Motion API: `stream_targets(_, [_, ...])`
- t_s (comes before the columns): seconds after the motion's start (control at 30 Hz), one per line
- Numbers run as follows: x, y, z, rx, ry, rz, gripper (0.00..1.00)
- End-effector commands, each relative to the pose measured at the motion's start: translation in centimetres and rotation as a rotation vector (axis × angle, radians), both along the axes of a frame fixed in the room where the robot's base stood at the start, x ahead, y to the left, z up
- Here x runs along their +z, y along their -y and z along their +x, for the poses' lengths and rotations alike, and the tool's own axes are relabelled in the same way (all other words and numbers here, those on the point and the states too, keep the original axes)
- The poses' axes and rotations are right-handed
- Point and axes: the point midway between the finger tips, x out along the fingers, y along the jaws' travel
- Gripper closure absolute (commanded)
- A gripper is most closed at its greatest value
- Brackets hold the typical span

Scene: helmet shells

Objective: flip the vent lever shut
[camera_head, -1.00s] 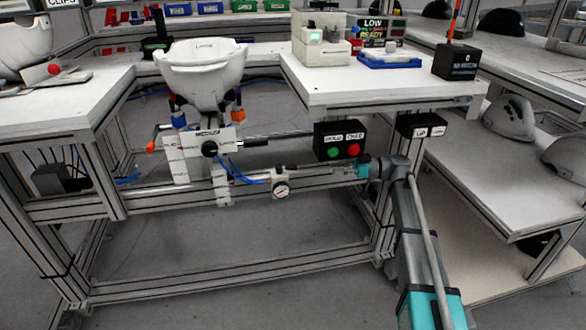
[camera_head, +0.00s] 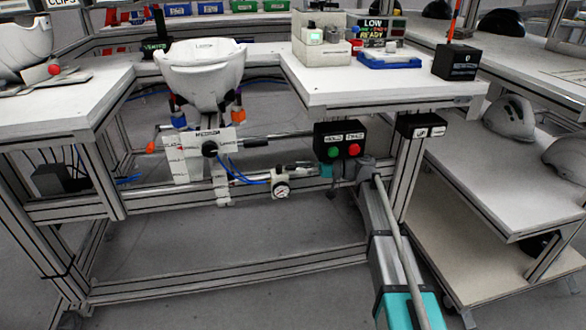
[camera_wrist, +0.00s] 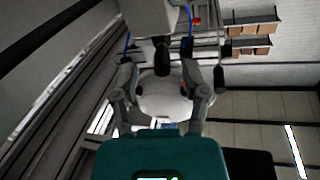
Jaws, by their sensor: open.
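I cannot tell for sure which part is the vent lever. Contact cannot be told.
A metal rail (camera_head: 170,205) runs below. Bench legs stand to the right, and a lower shelf with helmet shells (camera_head: 509,118) is further right. Open floor lies below the rail.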

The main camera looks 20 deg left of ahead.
Motion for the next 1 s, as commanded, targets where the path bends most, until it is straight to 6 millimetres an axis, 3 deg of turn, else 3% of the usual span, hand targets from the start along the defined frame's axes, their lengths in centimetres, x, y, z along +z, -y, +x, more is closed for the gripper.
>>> stream_targets(0.3, [0.0,-2.8,-0.9,0.001,0.000,0.000,0.42])
stream_targets(0.7, [0.0,-3.0,-1.0,0.000,0.000,0.000,0.44])
stream_targets(1.0, [0.0,-3.0,-1.0,-0.001,0.000,0.000,0.99])
